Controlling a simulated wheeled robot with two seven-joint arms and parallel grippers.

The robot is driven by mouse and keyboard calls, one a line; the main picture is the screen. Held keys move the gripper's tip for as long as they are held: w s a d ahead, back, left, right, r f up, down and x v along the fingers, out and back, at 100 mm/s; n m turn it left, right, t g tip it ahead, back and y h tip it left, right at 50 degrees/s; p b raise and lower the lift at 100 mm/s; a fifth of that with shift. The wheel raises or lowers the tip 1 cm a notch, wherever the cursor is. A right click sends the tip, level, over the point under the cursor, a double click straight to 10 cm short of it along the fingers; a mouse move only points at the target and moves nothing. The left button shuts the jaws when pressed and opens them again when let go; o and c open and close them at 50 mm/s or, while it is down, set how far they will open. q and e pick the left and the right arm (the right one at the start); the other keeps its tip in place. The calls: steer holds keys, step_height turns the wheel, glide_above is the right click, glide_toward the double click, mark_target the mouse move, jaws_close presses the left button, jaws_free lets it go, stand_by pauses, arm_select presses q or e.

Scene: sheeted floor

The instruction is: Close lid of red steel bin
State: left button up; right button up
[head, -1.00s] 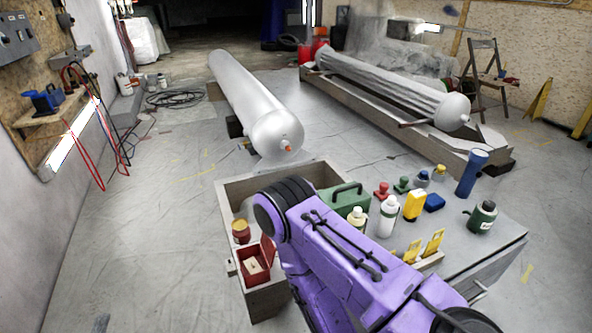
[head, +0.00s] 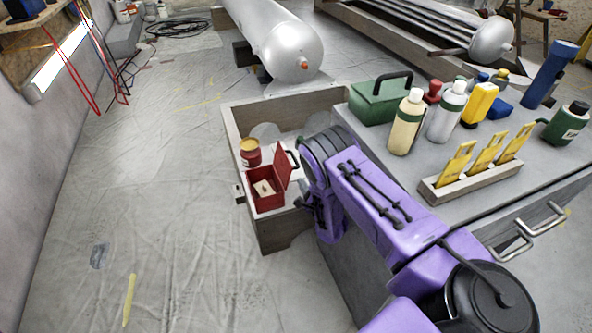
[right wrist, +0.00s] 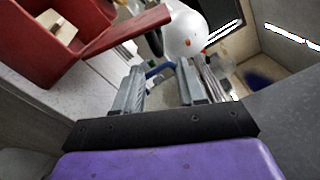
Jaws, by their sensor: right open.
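The red steel bin (head: 266,200) sits in the open wooden drawer at the workbench's left end. A pale block lies inside it. Its red lid (head: 283,170) stands raised on the bin's right side, with a dark handle. In the right wrist view the bin (right wrist: 30,45) is at the upper left and its lid (right wrist: 128,30) sticks out to the right. My right gripper (head: 307,206) is just right of the bin, partly hidden by its own arm. In the right wrist view its fingers (right wrist: 158,88) are apart and empty, below the lid. My left gripper is out of view.
A dark red jar (head: 250,156) stands behind the bin in the drawer (head: 237,130). The workbench holds a green toolbox (head: 378,103), bottles, and a wooden holder (head: 470,187) with yellow items. The floor left of the drawer is mostly clear.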

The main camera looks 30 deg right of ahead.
mark_target(299, 167)
steer(key=b+x, duration=0.2)
steer(key=x, duration=0.7)
steer(key=shift+a, duration=0.1)
steer(key=shift+w, duration=0.1)
jaws_close()
